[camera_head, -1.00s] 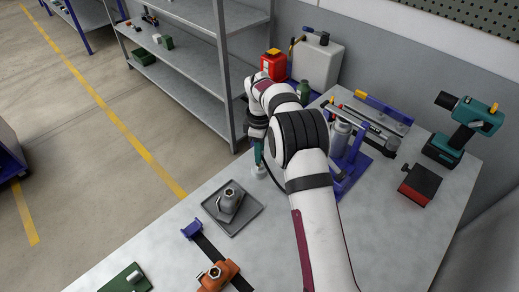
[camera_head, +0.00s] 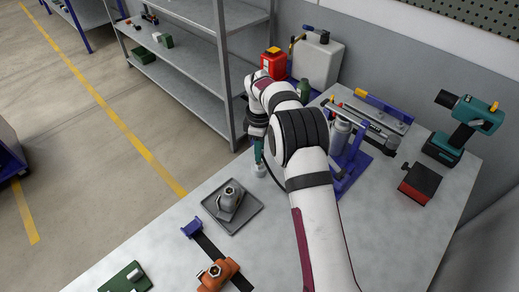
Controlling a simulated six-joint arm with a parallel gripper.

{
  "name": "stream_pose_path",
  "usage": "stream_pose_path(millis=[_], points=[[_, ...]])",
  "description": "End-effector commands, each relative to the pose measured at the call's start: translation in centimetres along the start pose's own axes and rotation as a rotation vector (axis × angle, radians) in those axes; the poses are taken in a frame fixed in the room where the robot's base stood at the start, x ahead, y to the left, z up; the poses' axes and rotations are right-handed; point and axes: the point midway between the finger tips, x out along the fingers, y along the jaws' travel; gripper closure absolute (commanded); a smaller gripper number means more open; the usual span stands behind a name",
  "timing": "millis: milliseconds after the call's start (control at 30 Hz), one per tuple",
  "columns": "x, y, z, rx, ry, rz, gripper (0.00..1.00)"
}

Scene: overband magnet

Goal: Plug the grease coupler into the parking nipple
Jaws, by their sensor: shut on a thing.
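My gripper (camera_head: 257,140) points down near the far left edge of the bench, partly hidden by my own arm. It is shut on a slim teal piece (camera_head: 259,156), which I take for the grease coupler. A dark hose (camera_head: 270,176) curves away from beside it toward the right, behind my arm. A small pale piece (camera_head: 260,170) shows right under the teal piece, at the bench top. I cannot tell whether it is the parking nipple, or whether the two are joined or only touching.
A grey tray (camera_head: 246,216) with a metal part (camera_head: 230,196) lies just in front. An orange clamp-like part (camera_head: 218,274) is nearer. A blue stand (camera_head: 348,172), a teal drill (camera_head: 464,128) and a red-black box (camera_head: 419,183) are right. A shelf rack (camera_head: 187,60) stands behind.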

Motion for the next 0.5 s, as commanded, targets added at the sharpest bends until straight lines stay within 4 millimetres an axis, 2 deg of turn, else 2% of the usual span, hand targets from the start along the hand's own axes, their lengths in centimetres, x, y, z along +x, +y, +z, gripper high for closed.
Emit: stream_pose_path(millis=[500], points=[[1.1, 0.0, 0.0, 0.000, -0.001, 0.000, 1.00]])
